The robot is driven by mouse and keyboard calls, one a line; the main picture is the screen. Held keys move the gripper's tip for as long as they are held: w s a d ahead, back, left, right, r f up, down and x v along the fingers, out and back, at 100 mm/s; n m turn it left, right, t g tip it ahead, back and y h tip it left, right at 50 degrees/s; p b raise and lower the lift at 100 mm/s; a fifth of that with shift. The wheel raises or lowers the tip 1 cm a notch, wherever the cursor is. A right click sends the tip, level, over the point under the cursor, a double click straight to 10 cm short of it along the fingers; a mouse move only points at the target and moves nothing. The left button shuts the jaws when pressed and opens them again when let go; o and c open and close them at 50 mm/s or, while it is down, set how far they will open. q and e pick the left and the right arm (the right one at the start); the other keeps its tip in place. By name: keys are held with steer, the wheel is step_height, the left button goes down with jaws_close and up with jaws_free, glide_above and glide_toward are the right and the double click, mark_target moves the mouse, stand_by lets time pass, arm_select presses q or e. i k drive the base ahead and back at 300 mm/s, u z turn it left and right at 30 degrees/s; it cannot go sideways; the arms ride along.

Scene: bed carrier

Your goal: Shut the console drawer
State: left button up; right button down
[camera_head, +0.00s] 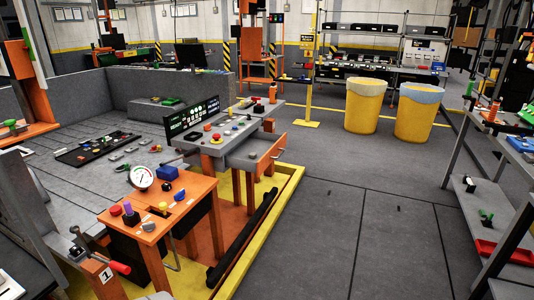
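The console (228,137) stands on orange legs left of centre, with a grey sloping panel of coloured buttons and a black display board behind it. Neither of my grippers shows in the view, and nothing is seen touching the drawer.
An orange table (160,208) with a gauge and coloured knobs stands in front of the console. A yellow curb (290,176) and a black rail (245,236) run right of it. Two yellow bins (366,107) stand behind. The grey floor (370,220) to the right is clear.

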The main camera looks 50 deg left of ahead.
mark_target(267, 146)
steer(key=u, duration=0.45)
steer(key=i, duration=1.65)
steer(key=u, duration=1.5)
steer(key=i, duration=0.9)
steer(key=u, duration=1.05)
